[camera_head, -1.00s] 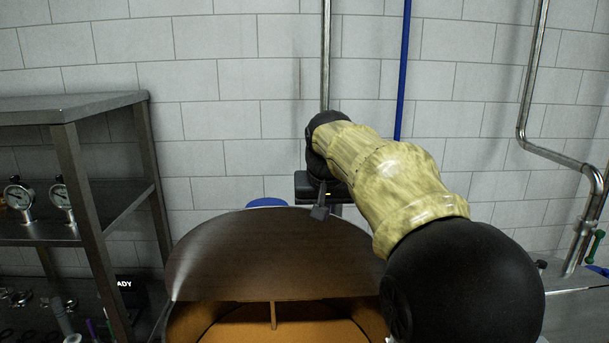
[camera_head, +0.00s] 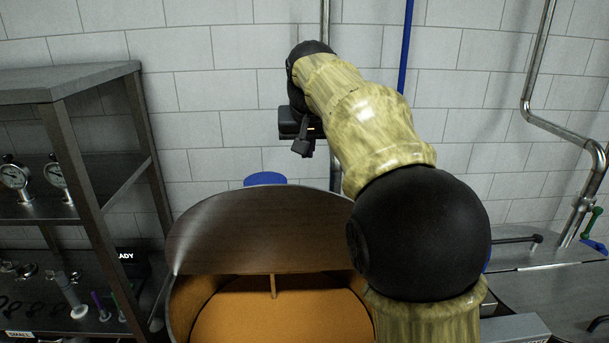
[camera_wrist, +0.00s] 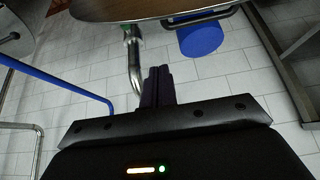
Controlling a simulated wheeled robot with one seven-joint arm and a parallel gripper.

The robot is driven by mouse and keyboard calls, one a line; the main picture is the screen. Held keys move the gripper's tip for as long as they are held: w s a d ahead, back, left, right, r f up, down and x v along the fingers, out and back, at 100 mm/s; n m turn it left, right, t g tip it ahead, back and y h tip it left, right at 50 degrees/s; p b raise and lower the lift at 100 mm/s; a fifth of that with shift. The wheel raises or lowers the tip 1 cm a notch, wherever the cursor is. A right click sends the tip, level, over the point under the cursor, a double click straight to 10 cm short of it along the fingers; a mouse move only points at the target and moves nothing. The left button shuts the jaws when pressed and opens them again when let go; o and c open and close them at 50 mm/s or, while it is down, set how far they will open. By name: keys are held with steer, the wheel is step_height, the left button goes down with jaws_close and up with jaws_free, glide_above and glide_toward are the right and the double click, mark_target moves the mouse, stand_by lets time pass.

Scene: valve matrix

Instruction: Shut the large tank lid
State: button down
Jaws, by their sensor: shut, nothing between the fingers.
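The large tank lid (camera_head: 265,230) stands raised in the head view, its dark brown inner face toward me. Below it the tank (camera_head: 290,318) is open and shows an orange inside. My gripper (camera_head: 303,150) is above the lid's top rim, apart from it in the picture. In the wrist view the closed fingers (camera_wrist: 158,88) sit together with nothing between them. The lid's edge (camera_wrist: 150,9) and a dark handle bar (camera_wrist: 195,20) show at the top there. How far the gripper is behind the rim is hard to tell.
A metal shelf (camera_head: 70,85) with gauges (camera_head: 15,177) stands at the left. A blue round object (camera_head: 265,180) is behind the lid. A blue pipe (camera_head: 407,45) and metal pipes (camera_head: 535,60) run along the tiled wall. A counter (camera_head: 550,255) is at the right.

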mark_target(304, 192)
steer(key=f+p, duration=0.1)
steer(key=f, duration=0.1)
steer(key=f+p, duration=0.1)
steer(key=f, duration=0.1)
steer(key=f+p, duration=0.1)
steer(key=f, duration=0.1)
steer(key=shift+w+a, duration=0.2)
steer(key=shift+a, duration=0.2)
steer(key=shift+s+f, duration=0.2)
steer(key=shift+s, duration=0.2)
steer(key=shift+f, duration=0.1)
